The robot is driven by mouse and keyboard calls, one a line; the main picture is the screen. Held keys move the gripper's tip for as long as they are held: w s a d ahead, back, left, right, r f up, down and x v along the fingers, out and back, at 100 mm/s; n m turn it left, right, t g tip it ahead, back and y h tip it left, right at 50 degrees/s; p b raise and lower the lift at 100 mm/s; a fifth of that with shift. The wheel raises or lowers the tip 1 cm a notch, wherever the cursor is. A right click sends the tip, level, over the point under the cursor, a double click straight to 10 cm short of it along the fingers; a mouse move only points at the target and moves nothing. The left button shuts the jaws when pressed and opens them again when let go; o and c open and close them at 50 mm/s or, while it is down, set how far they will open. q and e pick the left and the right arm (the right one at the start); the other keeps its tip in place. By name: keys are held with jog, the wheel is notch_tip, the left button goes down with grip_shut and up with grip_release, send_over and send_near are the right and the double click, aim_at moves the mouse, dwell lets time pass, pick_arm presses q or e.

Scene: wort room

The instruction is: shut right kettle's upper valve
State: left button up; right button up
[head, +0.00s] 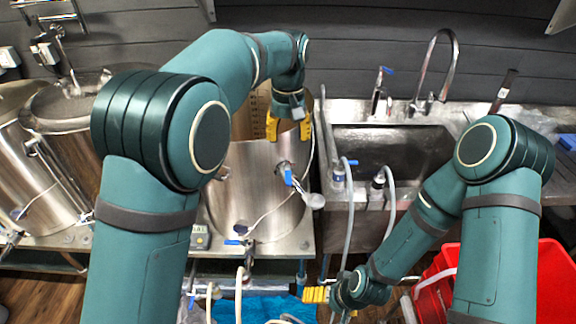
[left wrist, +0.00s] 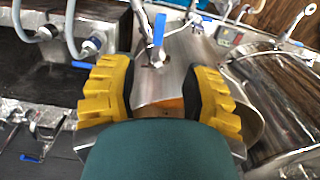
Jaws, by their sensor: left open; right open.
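The right kettle (head: 262,205) is an open steel pot left of the sink. Its upper valve (head: 288,174) sticks out of the front wall, with a blue lever pointing mostly down and a spout to its right. The blue lever also shows upright in the left wrist view (left wrist: 159,30). My left gripper (head: 288,127) is open above the valve, near the kettle's rim, its yellow fingers apart and empty. In the left wrist view the lever lies beyond the gap between the fingers (left wrist: 160,80). My right gripper (head: 317,294) is open, low in front of the sink, partly hidden.
A lower valve with a blue handle (head: 238,242) sits below the kettle near the shelf edge. The sink (head: 385,150) with hoses and a tall faucet (head: 440,65) stands to the right. A red crate (head: 552,285) is at the lower right. Other kettles (head: 65,125) stand left.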

aim_at(289, 178)
pick_arm(q)
notch_tip(289, 178, down, 14)
jog(key=shift+r+b, duration=0.2)
jog(key=shift+b, duration=1)
jog(key=shift+c, duration=0.4)
grip_shut()
